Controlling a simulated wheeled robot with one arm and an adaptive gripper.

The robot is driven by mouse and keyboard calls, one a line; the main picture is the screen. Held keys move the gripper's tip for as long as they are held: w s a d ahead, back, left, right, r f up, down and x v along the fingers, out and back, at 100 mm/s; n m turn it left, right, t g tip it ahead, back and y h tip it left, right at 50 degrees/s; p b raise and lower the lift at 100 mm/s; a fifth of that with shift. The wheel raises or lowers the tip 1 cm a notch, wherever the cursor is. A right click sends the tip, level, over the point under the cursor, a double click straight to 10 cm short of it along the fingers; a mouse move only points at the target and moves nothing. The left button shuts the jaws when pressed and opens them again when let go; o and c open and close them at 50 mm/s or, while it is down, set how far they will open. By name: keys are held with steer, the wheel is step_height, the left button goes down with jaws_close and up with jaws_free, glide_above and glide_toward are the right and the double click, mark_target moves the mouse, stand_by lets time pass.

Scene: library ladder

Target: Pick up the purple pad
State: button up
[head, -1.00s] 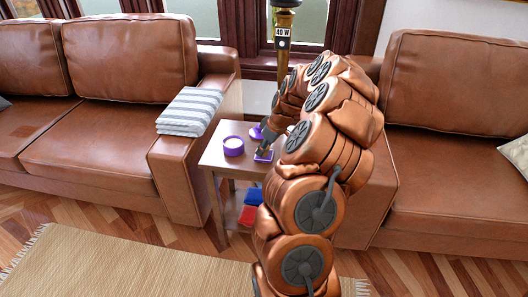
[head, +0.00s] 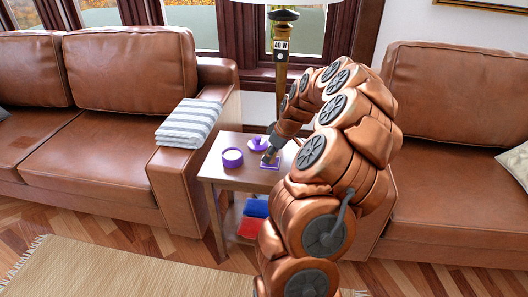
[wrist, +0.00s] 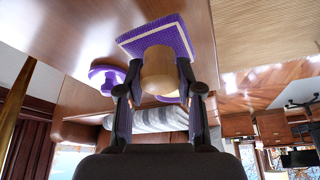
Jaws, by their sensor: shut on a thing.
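The purple pad (head: 270,165) is a flat square with a pale edge, at the right of the small side table (head: 222,170). In the wrist view the pad (wrist: 158,38) is joined to a tan wooden cylinder (wrist: 157,72). My gripper (head: 270,156) comes down on it from the upper right. In the wrist view my gripper (wrist: 160,88) has its two fingers closed around the cylinder, with the pad beyond the fingertips. I cannot tell whether the pad touches the tabletop or is just above it.
A round purple container (head: 232,158) stands left of the pad, and a purple disc-shaped thing (head: 258,144) lies behind. Blue (head: 256,208) and red (head: 250,228) items lie on the lower shelf. A lamp (head: 281,65) stands behind; sofas flank the table.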

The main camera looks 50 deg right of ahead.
steer(key=s, duration=0.4)
steer(key=s+d+r, duration=0.1)
steer(key=s, duration=0.7)
steer(key=shift+s+d+r, duration=0.15)
steer(key=shift+s+d, duration=0.15)
steer(key=shift+d, duration=0.1)
